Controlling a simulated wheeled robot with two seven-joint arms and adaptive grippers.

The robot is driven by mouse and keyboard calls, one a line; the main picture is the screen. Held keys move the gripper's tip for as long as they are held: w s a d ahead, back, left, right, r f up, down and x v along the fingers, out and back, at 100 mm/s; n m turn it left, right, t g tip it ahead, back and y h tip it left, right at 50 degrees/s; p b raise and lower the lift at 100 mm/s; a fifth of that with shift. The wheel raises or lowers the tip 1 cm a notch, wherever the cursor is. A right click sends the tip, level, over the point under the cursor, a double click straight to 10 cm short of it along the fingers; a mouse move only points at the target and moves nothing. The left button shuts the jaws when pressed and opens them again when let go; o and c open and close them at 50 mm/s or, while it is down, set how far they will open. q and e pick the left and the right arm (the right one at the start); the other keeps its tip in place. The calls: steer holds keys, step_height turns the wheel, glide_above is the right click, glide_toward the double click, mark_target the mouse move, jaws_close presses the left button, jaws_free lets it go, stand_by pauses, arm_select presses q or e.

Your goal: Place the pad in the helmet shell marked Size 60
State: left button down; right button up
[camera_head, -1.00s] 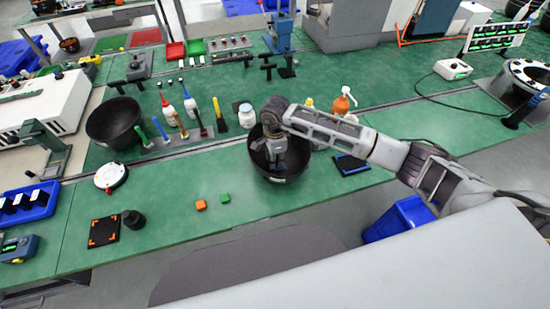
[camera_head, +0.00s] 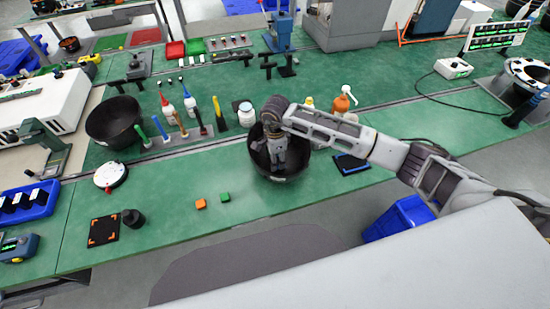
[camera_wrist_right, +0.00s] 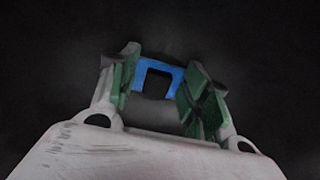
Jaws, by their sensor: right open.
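A black helmet shell (camera_head: 262,158) stands open side up on the green bench, with a small pale label on its near side that is too small to read. My right gripper (camera_head: 277,162) reaches down into this shell. In the right wrist view, the gripper (camera_wrist_right: 160,75) is open, its green-faced fingers apart. A blue U-shaped pad (camera_wrist_right: 158,68) lies against the dark inside of the shell, between and just beyond the fingertips. Contact with the fingers cannot be told. Another black helmet shell (camera_head: 113,120) stands at the left. My left gripper is not in view.
A dark pad with a blue edge (camera_head: 350,163) lies right of the near shell. Orange (camera_head: 201,204) and green (camera_head: 224,197) blocks lie to its left. The near bench front is mostly clear.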

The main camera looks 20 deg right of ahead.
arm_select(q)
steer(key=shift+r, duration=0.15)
arm_select(e)
steer(key=shift+r, duration=0.2)
steer(key=shift+w+r, duration=0.1)
steer(key=shift+r, duration=0.2)
step_height(320, 180, up, 6)
steer(key=shift+f+b, duration=0.15)
steer(key=shift+b, duration=0.25)
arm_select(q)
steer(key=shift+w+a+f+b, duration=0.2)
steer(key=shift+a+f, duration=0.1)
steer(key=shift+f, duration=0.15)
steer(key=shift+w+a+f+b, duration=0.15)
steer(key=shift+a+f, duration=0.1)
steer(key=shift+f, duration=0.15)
arm_select(e)
steer(key=shift+r, duration=2.8)
